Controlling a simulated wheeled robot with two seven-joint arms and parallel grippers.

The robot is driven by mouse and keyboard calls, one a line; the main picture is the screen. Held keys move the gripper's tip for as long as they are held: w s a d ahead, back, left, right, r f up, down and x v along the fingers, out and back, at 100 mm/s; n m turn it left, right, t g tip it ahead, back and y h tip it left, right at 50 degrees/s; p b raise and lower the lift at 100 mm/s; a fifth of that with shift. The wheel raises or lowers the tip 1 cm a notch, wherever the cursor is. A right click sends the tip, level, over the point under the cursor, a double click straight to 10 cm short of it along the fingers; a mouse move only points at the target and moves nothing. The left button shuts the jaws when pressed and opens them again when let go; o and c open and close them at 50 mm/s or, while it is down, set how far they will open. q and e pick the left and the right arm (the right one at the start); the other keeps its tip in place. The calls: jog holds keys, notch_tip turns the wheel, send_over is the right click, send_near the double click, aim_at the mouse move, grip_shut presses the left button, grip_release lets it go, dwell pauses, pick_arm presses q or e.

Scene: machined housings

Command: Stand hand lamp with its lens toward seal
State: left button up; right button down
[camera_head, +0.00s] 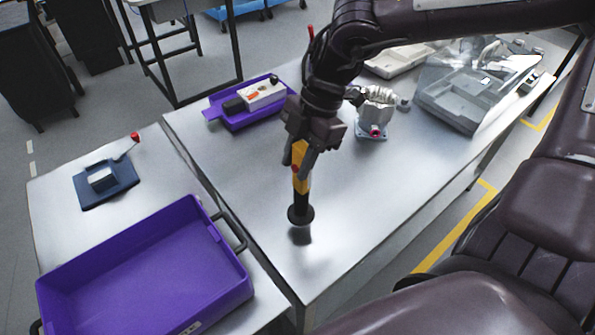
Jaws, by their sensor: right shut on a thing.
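The hand lamp (301,184) has a yellow and black body with a red spot and a wide black round end at the bottom. My right gripper (304,160) is shut on its upper part and holds it near upright over the metal table. A dark shadow lies just below the black end; I cannot tell if it touches the tabletop. The lens is not clearly seen. A grey machined housing (375,112) stands behind and to the right, with a small red round part (376,131) low on its front, possibly the seal. My left gripper is not in view.
A purple tray (215,113) with a device in it lies at the back left. A grey case with a clear lid (455,102) stands at the right. A large purple bin (215,232) and a blue clamp plate (122,188) occupy the left table. The tabletop (370,190) right of the lamp is clear.

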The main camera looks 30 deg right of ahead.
aim_at(297, 182)
jog(key=shift+f, duration=0.75)
notch_tip(297, 182, down, 3)
jog(key=shift+f+p, duration=0.1)
jog(key=shift+p, duration=0.25)
jog(key=shift+f, duration=0.15)
jog(key=shift+f, duration=0.15)
jog(key=c, duration=1.1)
grip_release()
jog(key=shift+o, duration=0.2)
